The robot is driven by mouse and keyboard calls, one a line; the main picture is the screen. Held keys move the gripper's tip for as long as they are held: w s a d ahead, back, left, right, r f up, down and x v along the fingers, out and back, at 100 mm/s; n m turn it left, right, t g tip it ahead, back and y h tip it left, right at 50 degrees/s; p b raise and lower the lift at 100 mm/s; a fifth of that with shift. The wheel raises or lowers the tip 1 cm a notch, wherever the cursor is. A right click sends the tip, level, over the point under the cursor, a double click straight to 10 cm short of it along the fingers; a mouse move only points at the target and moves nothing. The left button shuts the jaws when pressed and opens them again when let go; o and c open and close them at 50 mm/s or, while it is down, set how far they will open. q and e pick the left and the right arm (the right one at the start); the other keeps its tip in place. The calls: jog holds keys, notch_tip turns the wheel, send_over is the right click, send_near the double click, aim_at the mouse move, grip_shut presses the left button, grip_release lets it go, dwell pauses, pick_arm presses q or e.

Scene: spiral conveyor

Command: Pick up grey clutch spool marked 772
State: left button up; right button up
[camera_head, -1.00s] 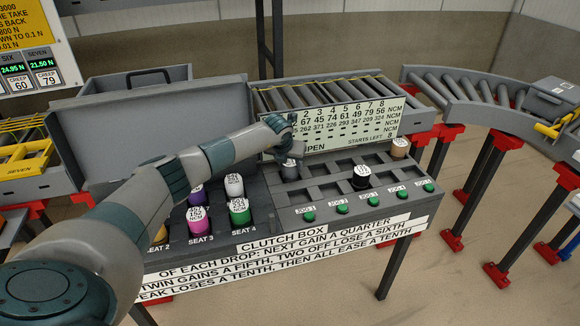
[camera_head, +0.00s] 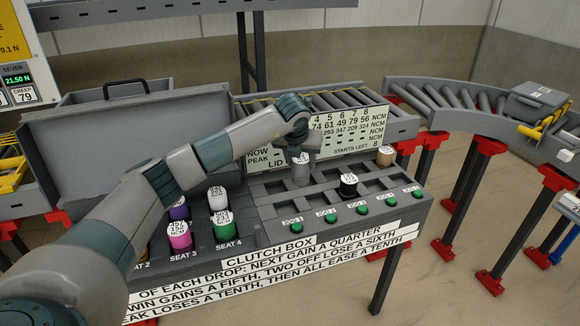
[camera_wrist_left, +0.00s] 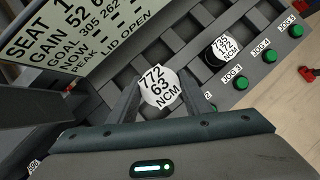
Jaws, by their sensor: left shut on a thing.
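The grey clutch spool (camera_head: 301,174) has a white top label, which reads 772, 63 NCM in the left wrist view (camera_wrist_left: 157,88). My left gripper (camera_head: 299,156) is shut on it, with one finger on either side in the wrist view. The spool is upright over the back left part of the slotted rack on the clutch box (camera_head: 330,218). I cannot tell how far its base is above the slots. My right gripper is not in view.
A black spool (camera_head: 348,189) and a tan spool (camera_head: 385,158) stand in the rack. White (camera_head: 218,200), purple, magenta (camera_head: 179,238) and green (camera_head: 223,226) spools sit left of it. Green jog buttons (camera_head: 330,216) line the front. The sign board (camera_head: 345,130) stands close behind.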

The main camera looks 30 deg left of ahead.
pick_arm(q)
jog(key=shift+d+r, duration=0.45)
jog(key=shift+d, duration=0.15)
